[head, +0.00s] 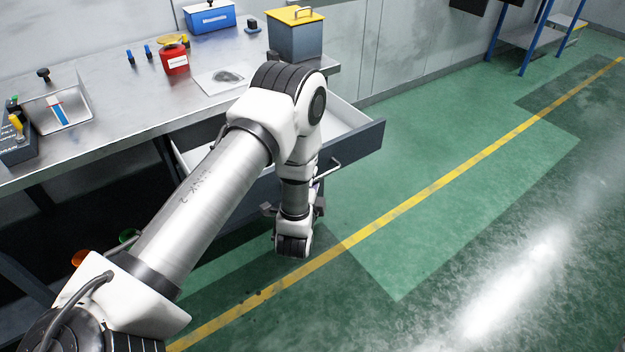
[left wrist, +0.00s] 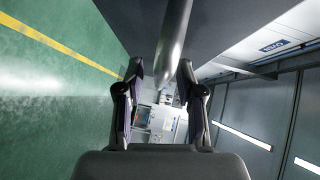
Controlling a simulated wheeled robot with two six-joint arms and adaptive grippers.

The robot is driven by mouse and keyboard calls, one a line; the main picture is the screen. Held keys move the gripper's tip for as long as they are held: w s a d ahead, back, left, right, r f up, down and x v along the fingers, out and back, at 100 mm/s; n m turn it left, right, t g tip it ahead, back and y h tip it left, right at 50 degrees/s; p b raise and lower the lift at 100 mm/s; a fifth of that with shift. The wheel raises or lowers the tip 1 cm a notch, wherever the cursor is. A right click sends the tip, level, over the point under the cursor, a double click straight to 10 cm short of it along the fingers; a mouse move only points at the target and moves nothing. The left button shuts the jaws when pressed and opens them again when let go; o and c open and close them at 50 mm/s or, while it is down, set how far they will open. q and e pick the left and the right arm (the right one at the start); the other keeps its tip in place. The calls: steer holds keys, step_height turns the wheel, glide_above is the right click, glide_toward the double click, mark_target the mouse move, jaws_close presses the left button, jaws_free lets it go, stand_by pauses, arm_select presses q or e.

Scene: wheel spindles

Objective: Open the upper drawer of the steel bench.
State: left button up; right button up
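The steel bench (head: 110,115) stands at the left in the head view. Its upper drawer (head: 357,140) is pulled out, with the pale inside showing on both sides of my arm. The bar handle (head: 329,171) is on the drawer's dark front, partly hidden by my left arm. My left gripper (left wrist: 160,72) is at the handle; in the head view it is mostly hidden behind my wrist. In the left wrist view its fingers are apart, with the grey handle bar (left wrist: 176,35) between them, nearer the right finger. My right gripper is out of view.
On the bench top are a blue-grey box with a yellow lid (head: 295,38), a red container (head: 175,60), a blue case (head: 209,17) and a metal tray (head: 62,107). The green floor right of the drawer is clear. A blue-legged rack (head: 530,40) stands far back.

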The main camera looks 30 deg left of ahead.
arm_select(q)
steer(key=v, duration=1.1)
steer(key=shift+s, duration=0.25)
steer(key=shift+d+r, duration=0.1)
